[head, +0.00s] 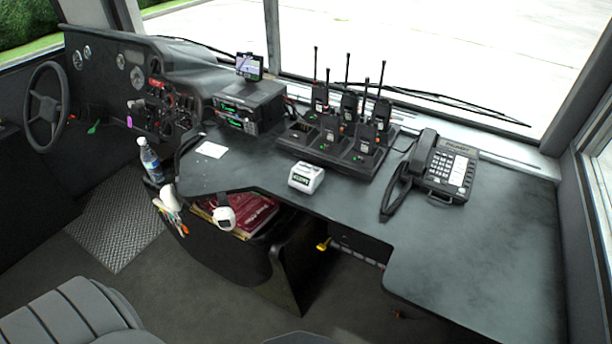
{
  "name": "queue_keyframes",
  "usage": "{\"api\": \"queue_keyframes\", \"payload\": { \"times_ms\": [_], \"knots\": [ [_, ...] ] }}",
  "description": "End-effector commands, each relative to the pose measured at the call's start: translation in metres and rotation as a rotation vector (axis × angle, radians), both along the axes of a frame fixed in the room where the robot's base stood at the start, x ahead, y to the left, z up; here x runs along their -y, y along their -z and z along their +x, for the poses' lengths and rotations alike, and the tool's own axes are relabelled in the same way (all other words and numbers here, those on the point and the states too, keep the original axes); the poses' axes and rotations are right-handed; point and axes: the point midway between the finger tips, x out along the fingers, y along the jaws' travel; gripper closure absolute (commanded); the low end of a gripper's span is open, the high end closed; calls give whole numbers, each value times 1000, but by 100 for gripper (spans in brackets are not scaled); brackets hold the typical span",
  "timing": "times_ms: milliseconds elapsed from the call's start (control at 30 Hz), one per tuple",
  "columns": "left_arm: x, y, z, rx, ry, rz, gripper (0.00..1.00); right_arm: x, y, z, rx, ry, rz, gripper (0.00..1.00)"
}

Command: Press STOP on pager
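A small white pager-like box (306,177) with a dark green-lit display sits near the front edge of the dark desk (480,255), left of the middle. Its button labels are too small to read, so I cannot tell which is STOP. Neither of my grippers shows clearly in the head view.
A charging rack (325,155) with several radios stands behind the white box. A black desk phone (440,168) is to its right. A white card (211,149) and a radio unit (249,107) lie to the left. A bottle (151,160) stands at the left edge. The right desk is clear.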

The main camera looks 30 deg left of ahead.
Motion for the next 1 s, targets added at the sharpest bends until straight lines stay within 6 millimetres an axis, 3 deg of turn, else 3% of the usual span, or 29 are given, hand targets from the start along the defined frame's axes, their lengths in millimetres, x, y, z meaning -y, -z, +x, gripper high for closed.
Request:
{"api": "queue_keyframes", "payload": {
  "times_ms": [67, 367, 1000],
  "knots": [
    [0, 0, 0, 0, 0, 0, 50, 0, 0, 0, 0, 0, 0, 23],
    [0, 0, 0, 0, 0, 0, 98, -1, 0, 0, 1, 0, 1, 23],
    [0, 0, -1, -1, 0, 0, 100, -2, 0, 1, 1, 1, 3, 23]
  ]
}}
